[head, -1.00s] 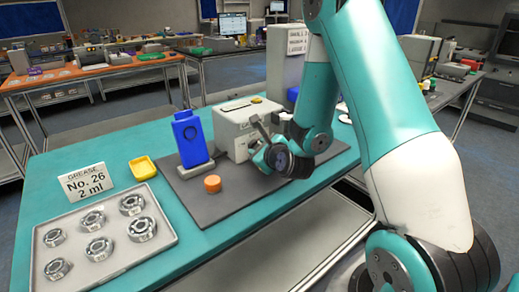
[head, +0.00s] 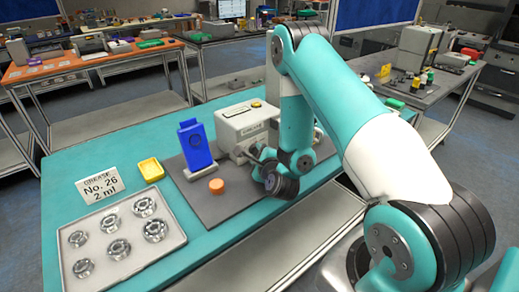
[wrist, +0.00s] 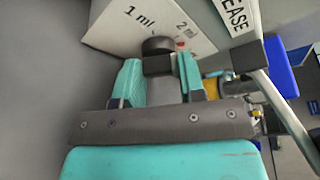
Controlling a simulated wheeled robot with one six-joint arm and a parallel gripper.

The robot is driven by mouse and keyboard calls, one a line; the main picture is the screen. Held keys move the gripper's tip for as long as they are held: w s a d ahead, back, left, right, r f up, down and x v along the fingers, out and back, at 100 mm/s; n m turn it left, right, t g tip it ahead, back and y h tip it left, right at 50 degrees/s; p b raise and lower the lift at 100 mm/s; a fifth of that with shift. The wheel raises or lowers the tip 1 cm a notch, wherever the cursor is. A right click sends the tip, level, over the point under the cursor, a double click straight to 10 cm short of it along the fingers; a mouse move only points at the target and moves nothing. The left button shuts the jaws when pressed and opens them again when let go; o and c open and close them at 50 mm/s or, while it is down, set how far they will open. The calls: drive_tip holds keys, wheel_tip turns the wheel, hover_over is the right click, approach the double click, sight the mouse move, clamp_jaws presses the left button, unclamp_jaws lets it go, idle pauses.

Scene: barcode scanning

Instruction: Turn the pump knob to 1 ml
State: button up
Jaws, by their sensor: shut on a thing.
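The pump is a pale box (head: 240,127) on the dark mat, partly hidden behind my arm in the head view. In the wrist view its face (wrist: 112,25) carries "1 ml" and "2 ml" labels, with a small red mark near the knob. The dark knob (wrist: 158,45) is directly ahead of my gripper (wrist: 160,66). My two teal fingers are on either side of the knob's dark grey part and shut on it. Which label the knob points to is not clear. In the head view the fingers are hard to make out by the pump front.
A metal bar (wrist: 285,110) runs close along my gripper's right side.

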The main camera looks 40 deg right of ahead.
drive_tip(key=n+b, duration=0.1)
drive_tip(key=n+t+h+b, duration=0.1)
drive_tip(key=b, duration=0.1)
drive_tip(key=shift+a+f+n, duration=0.15)
drive_tip(key=shift+f+n, duration=0.2)
drive_tip(key=shift+n, duration=0.05)
drive_tip(key=n+t+b, duration=0.1)
drive_tip(key=n+b, duration=0.1)
drive_tip(key=b, duration=0.1)
drive_tip(key=shift+r+n, duration=0.15)
drive_tip(key=shift+n, duration=0.15)
drive_tip(key=o, duration=0.9)
